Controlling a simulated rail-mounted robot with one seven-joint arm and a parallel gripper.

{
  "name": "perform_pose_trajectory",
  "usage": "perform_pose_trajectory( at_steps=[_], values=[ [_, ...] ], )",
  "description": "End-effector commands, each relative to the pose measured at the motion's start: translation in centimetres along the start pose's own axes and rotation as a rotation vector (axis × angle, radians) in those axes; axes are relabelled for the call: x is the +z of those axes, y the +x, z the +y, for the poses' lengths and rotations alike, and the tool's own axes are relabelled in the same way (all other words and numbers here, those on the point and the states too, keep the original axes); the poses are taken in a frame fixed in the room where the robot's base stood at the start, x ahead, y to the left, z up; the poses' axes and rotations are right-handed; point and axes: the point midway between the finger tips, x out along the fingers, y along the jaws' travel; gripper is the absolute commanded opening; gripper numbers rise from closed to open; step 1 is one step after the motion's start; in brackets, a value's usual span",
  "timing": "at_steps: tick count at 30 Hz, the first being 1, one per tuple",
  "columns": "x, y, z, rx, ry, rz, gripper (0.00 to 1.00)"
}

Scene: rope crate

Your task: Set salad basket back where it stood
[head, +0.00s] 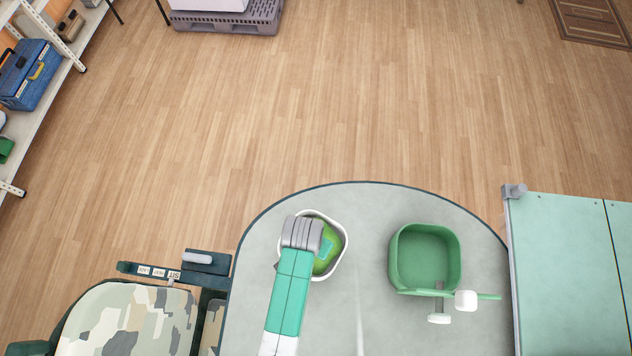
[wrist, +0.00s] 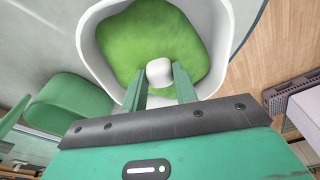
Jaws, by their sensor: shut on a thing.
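The salad basket (head: 344,256) is a white, rounded-square basket filled with green, on the left part of the grey table. In the wrist view the basket (wrist: 223,30) shows from above, with a white knob (wrist: 160,72) at the middle of the green. My gripper (wrist: 158,86) is shut on this knob, one green finger on each side. In the head view my gripper (head: 323,247) covers the basket's left side. I cannot tell whether the basket touches the table.
A green tub (head: 399,279) with a side bar and white knobs stands right of the basket, apart from it. The rounded table (head: 372,205) is bare between them. A camouflage chair (head: 135,320) is at left, a pale green surface (head: 565,270) at right.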

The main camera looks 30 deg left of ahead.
Motion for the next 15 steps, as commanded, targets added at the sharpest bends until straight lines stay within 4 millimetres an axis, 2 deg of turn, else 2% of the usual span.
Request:
perform_pose_trajectory(
  at_steps=[8, 15],
  values=[
    [-0.1, -0.3, 0.0, 0.000, 0.001, 0.001, 0.00],
    [0.4, 2.7, 0.1, 0.000, 0.000, -0.001, 0.00]
  ],
)
